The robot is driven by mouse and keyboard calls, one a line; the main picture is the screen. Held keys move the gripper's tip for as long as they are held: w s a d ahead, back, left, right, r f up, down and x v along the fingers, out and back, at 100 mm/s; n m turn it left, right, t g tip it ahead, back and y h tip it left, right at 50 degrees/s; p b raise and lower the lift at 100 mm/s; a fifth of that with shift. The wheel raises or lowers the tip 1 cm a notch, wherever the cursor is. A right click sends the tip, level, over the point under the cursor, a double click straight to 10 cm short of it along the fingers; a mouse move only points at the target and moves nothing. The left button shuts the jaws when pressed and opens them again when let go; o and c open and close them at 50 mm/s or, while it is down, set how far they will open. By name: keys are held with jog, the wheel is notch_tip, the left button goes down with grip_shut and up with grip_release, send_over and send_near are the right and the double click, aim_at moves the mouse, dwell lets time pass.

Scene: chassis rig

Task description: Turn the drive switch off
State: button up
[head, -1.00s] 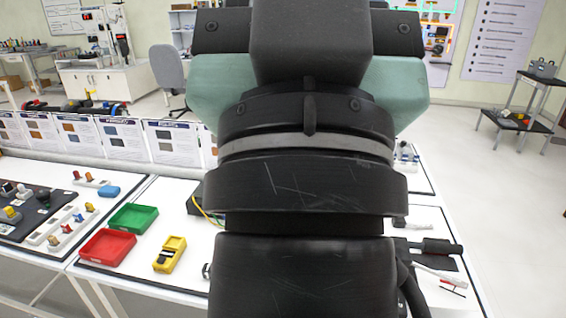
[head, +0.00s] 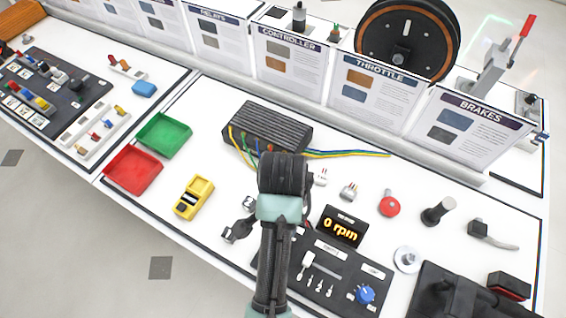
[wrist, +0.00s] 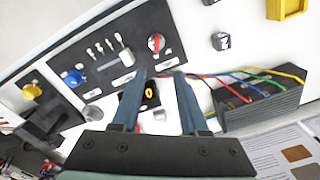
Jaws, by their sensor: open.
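A black control panel (head: 335,278) lies on the table in the head view, partly hidden by my arm. It carries a white lever (head: 305,263) and a blue knob (head: 365,293). I cannot read which one is labelled drive. My gripper (wrist: 158,80) is open and empty, its fingers apart, with the panel's right part beyond them. A display (head: 342,227) reads 0 rpm. My fingers are hidden in the head view.
A black controller (head: 266,128) with coloured wires lies behind my wrist. A yellow meter (head: 193,198), red tray (head: 132,170) and green tray (head: 164,135) are to the left. A red button (head: 389,204) and loose parts are to the right. Poster boards line the back.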

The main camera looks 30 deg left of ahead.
jog(key=f, duration=1.3)
jog(key=shift+s+f, duration=0.1)
jog(key=shift+s, duration=0.25)
grip_shut()
